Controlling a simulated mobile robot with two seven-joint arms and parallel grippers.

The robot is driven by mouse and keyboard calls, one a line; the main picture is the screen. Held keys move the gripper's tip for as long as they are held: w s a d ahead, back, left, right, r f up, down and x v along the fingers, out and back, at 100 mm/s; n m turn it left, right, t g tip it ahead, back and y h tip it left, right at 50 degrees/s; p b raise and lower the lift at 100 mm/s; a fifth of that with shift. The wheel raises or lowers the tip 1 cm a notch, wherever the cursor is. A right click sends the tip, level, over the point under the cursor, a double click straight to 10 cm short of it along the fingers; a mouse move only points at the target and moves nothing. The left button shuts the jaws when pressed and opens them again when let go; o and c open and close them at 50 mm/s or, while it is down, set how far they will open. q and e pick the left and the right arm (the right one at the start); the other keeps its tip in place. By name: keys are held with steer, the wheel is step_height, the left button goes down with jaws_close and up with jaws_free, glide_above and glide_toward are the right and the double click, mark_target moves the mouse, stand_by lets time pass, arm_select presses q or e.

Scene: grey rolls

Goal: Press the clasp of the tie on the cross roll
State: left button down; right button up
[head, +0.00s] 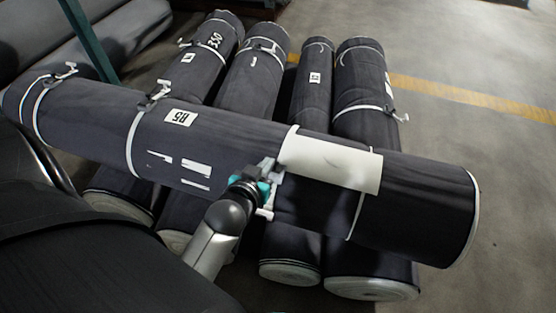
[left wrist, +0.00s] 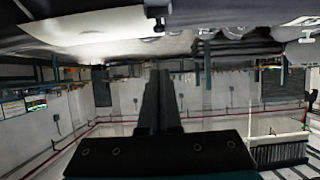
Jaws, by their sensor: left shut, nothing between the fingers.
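The cross roll (head: 215,148), a long dark grey roll, lies across the lower rolls. Several white ties circle it. One tie (head: 292,134) runs by the white label sheet, with a white clasp (head: 265,213) on the roll's near side. My left gripper (head: 266,172) is shut and empty at that tie, just above the clasp; I cannot tell whether it touches. In the left wrist view its dark fingers (left wrist: 158,98) are together, and a white clasp (left wrist: 155,22) shows near the top edge. My right gripper is out of view.
Several dark rolls (head: 258,80) lie side by side under the cross roll. Floor at right is clear.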

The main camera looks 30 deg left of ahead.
arm_select(q)
steer(key=shift+a+r, duration=0.2)
steer(key=shift+r, duration=0.3)
